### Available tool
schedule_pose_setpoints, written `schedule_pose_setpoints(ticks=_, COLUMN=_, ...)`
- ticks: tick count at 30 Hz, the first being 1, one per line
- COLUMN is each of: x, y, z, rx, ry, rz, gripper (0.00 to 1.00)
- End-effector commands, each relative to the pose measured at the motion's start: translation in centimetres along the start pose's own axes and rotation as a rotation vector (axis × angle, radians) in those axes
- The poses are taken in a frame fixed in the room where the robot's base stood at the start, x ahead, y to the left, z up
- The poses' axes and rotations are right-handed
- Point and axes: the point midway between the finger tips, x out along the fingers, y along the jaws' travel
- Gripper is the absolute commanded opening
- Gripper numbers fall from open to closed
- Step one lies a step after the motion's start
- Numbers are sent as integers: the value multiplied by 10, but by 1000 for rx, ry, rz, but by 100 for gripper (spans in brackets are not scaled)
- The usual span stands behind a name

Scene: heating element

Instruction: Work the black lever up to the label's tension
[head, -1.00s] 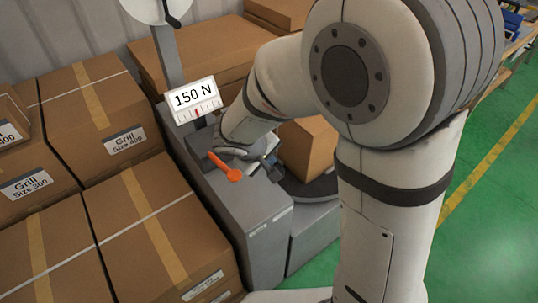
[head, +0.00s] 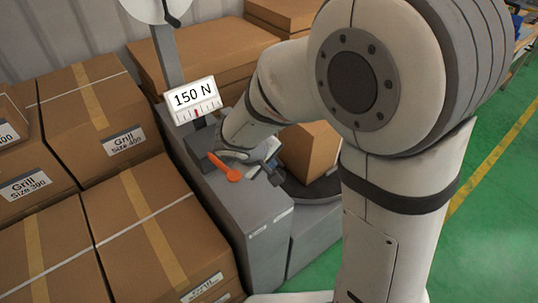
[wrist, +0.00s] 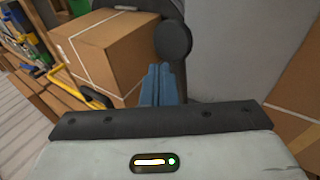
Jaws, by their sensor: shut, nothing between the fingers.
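The white label (head: 195,98) reads 150 N above a scale with a red mark near its middle. It stands on the grey machine (head: 245,205). My gripper (wrist: 162,72) is shut, its two blue-grey fingers together with nothing between them. In the head view it is low over the machine top, right of the orange handle (head: 224,166), and partly hidden by my wrist. In the wrist view a dark rounded part (wrist: 173,40) stands just beyond and right of the fingertips. It may be the black lever; I cannot tell whether they touch.
A brown carton (head: 309,150) stands just right of my gripper and also shows in the wrist view (wrist: 117,57). Stacked Grill cartons (head: 101,105) fill the left. Green floor (head: 495,215) is open on the right.

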Motion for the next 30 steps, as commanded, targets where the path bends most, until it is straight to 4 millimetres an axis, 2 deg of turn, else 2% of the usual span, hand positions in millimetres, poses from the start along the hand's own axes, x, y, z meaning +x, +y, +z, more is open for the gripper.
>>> schedule_pose_setpoints(ticks=30, x=9, y=-6, z=10, rx=-1, ry=-13, rz=1, gripper=0)
